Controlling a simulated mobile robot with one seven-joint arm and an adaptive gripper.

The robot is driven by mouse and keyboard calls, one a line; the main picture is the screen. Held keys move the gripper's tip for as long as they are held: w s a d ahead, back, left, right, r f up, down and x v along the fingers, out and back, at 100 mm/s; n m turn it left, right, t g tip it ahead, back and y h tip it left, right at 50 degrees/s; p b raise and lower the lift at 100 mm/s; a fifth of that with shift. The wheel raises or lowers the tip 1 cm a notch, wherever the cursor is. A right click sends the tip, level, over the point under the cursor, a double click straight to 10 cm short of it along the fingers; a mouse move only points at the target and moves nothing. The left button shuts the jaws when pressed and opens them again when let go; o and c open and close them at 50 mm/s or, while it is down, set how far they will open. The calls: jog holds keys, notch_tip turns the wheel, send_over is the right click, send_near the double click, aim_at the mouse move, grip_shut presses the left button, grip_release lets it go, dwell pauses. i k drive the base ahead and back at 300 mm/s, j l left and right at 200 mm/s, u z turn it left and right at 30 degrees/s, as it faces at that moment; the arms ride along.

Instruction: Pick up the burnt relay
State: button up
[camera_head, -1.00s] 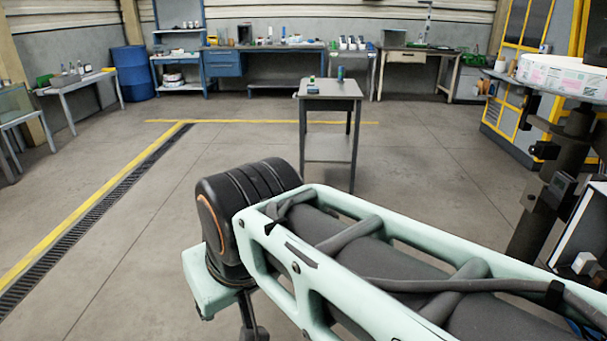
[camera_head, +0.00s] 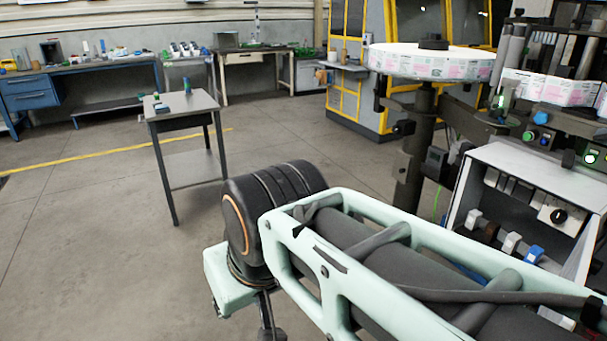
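An open white control box (camera_head: 548,172) stands at the right, with a row of small block-shaped parts inside. One of them is a dark brown block (camera_head: 490,233), between a pale block (camera_head: 473,218) and a white block (camera_head: 511,243). A blue block (camera_head: 534,254) sits further right. The brown one looks like the burnt relay, but it is too small to be sure. My gripper (camera_head: 268,334) shows only as a dark part at the bottom edge, below my arm's wrist. It is well left of the box, and its fingers are not clear.
A small grey table (camera_head: 185,104) with a few small items stands at the left. A large label reel (camera_head: 430,64) on a dark post stands behind the box. Workbenches (camera_head: 100,78) line the back wall.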

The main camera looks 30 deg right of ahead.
aim_at(492, 229)
jog(key=i+l+z, duration=0.1)
jog(key=z, duration=0.25)
jog(key=i+z, duration=0.45)
jog(key=z, duration=0.3)
jog(key=i+z, duration=0.7)
jog(key=z, duration=0.2)
